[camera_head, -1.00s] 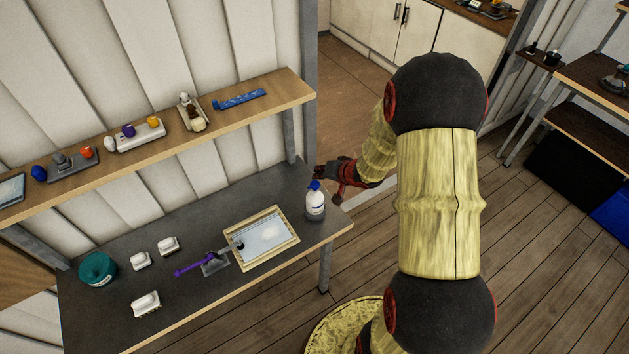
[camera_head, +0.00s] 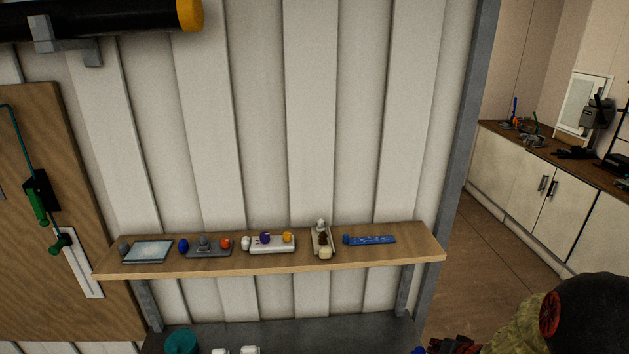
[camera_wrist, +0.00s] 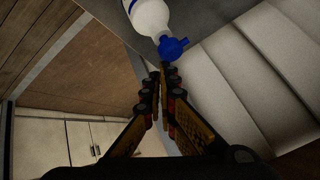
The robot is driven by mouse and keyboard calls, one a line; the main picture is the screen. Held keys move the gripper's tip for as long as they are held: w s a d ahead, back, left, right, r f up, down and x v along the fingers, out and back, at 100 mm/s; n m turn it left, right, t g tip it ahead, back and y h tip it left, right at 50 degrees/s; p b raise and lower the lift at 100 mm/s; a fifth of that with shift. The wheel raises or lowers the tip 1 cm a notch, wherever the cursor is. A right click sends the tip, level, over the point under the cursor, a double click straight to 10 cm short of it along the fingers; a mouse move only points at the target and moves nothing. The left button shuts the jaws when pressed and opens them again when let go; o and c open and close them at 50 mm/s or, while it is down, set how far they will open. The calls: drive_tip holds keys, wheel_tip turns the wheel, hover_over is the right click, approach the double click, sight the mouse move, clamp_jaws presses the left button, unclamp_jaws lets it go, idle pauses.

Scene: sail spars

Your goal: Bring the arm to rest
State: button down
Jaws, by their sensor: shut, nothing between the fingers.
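My gripper (camera_wrist: 159,78) is shut and empty in the wrist view, its two fingers meeting near the middle of the picture. In the head view only part of my gripper (camera_head: 450,346) shows at the bottom edge, beside my arm at the bottom right. A white bottle (camera_wrist: 150,14) with a blue cap (camera_wrist: 173,47) is just beyond the fingertips in the wrist view. I see no grip on it, and I cannot tell the exact gap. In the head view, only a bit of blue at the bottom edge shows where the bottle stands.
A wooden shelf (camera_head: 270,262) on the wall holds several small items, including a blue bar (camera_head: 369,239). Below it is a dark table (camera_head: 300,333) with a teal tub (camera_head: 181,341). White cabinets (camera_head: 535,195) stand back right, with open floor (camera_head: 480,250) before them.

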drive_tip(key=s+d+n+g+h, duration=0.1)
drive_tip(key=s+d+g+h, duration=0.15)
drive_tip(key=s, duration=0.25)
drive_tip(key=s+d+g+h, duration=0.1)
drive_tip(key=s+d+g, duration=0.15)
drive_tip(key=s, duration=0.25)
drive_tip(key=s+a+r+n+g+b, duration=0.1)
drive_tip(key=s+a+r+b, duration=0.1)
drive_tip(key=s+r+b, duration=0.3)
drive_tip(key=s+a+r+n+t+y+b, duration=0.1)
drive_tip(key=s+a+r+b, duration=0.2)
drive_tip(key=a, duration=0.4)
drive_tip(key=s+a+r+n+t+y+b, duration=0.1)
drive_tip(key=s+a+r+b, duration=0.2)
drive_tip(key=a, duration=0.5)
drive_tip(key=s+a+r+n+t+y+b, duration=0.1)
drive_tip(key=s+a+r+n+b, duration=0.1)
drive_tip(key=a, duration=0.5)
drive_tip(key=s+r+b, duration=0.1)
drive_tip(key=s+b, duration=0.1)
drive_tip(key=b, duration=0.1)
drive_tip(key=shift+s+a, duration=0.3)
